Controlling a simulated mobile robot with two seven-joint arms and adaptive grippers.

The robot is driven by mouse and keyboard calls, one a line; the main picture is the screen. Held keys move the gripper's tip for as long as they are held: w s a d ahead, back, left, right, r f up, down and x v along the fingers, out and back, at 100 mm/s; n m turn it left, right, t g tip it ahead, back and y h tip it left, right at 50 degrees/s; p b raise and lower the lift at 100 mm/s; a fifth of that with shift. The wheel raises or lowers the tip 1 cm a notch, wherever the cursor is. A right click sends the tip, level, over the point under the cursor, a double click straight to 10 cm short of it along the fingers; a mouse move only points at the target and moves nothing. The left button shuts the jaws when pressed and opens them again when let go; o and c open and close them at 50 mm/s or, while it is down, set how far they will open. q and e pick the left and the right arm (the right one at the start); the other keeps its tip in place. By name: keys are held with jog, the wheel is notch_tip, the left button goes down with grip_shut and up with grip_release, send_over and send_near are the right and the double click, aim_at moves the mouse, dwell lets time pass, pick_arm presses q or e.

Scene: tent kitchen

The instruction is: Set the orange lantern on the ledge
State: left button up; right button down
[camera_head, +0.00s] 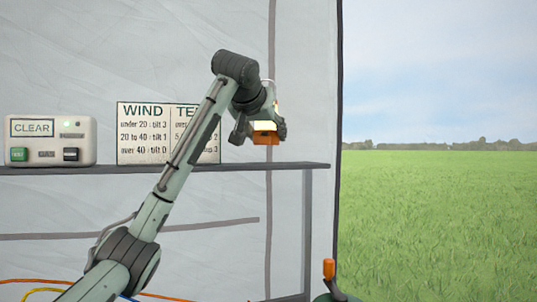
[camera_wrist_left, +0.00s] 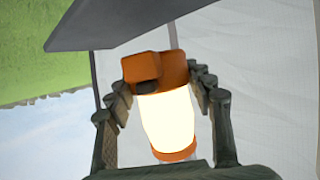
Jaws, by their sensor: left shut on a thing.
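The orange lantern (camera_head: 265,138) is lit, with a glowing pale body and an orange base. My left gripper (camera_head: 262,126) is shut on it and holds it roughly upright over the right part of the dark ledge (camera_head: 300,165). In the head view a gap shows between the lantern's base and the ledge. In the left wrist view the fingers sit on both sides of the lantern (camera_wrist_left: 168,115), and the ledge (camera_wrist_left: 150,22) appears as a dark slab past its orange base. My right gripper is not in view.
A white control box (camera_head: 50,140) marked CLEAR and a wind table sign (camera_head: 140,135) stand on the ledge to the left. The ledge's right end is bare. An orange-tipped object (camera_head: 329,269) shows low at the right. Grass lies beyond the tent edge.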

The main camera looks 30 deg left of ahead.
pick_arm(q)
notch_tip(320, 180, down, 4)
jog(key=shift+f, duration=0.1)
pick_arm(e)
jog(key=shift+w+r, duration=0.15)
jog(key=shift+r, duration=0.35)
pick_arm(q)
jog(key=o, duration=1.1)
jog(key=shift+f, duration=0.1)
jog(key=o, duration=0.5)
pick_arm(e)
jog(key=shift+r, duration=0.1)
